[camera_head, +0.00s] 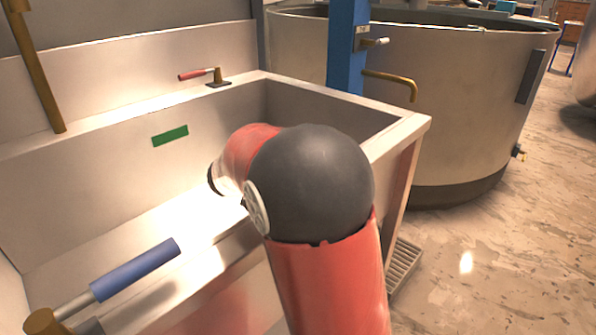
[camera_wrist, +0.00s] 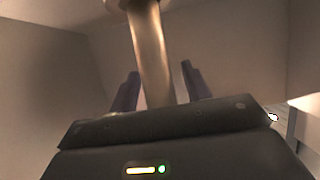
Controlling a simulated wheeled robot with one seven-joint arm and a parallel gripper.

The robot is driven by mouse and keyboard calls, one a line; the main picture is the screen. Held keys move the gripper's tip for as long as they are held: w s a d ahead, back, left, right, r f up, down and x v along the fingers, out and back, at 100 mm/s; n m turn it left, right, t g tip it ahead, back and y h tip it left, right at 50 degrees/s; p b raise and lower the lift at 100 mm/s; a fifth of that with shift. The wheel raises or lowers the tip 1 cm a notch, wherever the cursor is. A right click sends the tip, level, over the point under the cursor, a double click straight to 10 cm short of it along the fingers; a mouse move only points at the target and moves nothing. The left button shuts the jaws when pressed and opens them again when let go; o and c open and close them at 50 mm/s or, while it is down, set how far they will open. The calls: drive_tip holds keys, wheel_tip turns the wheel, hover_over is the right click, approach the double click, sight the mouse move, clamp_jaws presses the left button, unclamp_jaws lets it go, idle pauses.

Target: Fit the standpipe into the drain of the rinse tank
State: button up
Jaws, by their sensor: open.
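The rinse tank (camera_head: 400,130) is a pale rectangular basin with a green label on its inner back wall. In the wrist view, a brass-coloured pipe (camera_wrist: 150,55), which looks like the standpipe, rises between the two dark fingers of my gripper (camera_wrist: 160,85). A wider collar shows at its top edge. The fingers are open, with a gap on both sides of the pipe. Its lower end is hidden behind the gripper body. In the head view my red and black arm hides my gripper and this pipe. I cannot make out the drain in either view.
A blue-sleeved bar (camera_head: 135,270) with a brass end reaches over the tank at lower left. A red-handled lever (camera_head: 198,74) sits on the back rim. A blue post (camera_head: 347,45) with a brass spout (camera_head: 390,82) stands behind the right corner. A large round vat (camera_head: 465,110) stands beyond.

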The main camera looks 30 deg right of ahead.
drive_tip(key=v, duration=1.1)
drive_tip(key=shift+a, duration=0.2)
drive_tip(key=shift+r, duration=0.1)
idle(0.5)
